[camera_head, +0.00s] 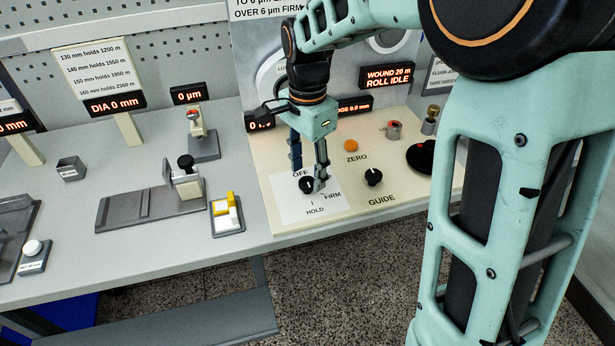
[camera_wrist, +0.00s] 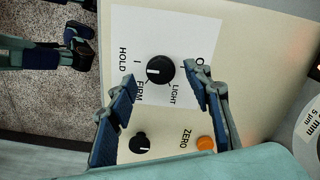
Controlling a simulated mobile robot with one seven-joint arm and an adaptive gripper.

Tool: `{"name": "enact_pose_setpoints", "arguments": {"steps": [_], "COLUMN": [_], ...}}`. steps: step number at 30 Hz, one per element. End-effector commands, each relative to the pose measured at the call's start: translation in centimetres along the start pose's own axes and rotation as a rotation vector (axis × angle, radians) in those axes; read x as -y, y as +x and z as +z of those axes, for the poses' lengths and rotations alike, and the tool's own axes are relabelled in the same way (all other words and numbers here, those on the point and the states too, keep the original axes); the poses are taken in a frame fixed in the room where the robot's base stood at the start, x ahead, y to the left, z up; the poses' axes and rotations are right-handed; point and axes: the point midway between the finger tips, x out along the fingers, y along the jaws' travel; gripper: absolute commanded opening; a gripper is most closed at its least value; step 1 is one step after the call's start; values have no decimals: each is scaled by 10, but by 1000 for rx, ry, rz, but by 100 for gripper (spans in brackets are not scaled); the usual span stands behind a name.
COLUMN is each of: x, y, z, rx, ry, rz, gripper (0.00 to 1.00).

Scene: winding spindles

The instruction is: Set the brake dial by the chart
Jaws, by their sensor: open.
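The brake dial is a black knob (camera_head: 306,184) on a white label (camera_head: 328,207) marked OFF, LIGHT, FIRM and HOLD. In the wrist view the knob (camera_wrist: 160,70) shows a white pointer line to the left, seemingly between the HOLD and FIRM words. My gripper (camera_head: 309,178) is open above the dial, its fingers pointing down. In the wrist view its fingertips (camera_wrist: 160,86) lie to either side of the knob; contact cannot be told. The chart (camera_head: 268,9) at the top is cut off; "OVER 6 µm FIRM" is readable.
A guide knob (camera_head: 373,177), an orange ZERO button (camera_head: 351,145) and a red-topped button (camera_head: 394,130) share the panel. Displays read "0 µm" (camera_head: 188,93) and "WOUND 20 m ROLL IDLE" (camera_head: 388,76). A measuring stand (camera_head: 204,145) and a yellow-white switch (camera_head: 227,213) stand left.

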Motion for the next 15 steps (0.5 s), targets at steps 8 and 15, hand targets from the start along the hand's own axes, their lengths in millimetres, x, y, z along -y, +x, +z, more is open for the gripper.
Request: {"name": "enact_pose_setpoints", "arguments": {"steps": [8, 15], "x": [0, 0], "y": [23, 24], "z": [0, 0], "rx": [0, 0], "ry": [1, 0], "rz": [-1, -2], "gripper": [46, 46]}}
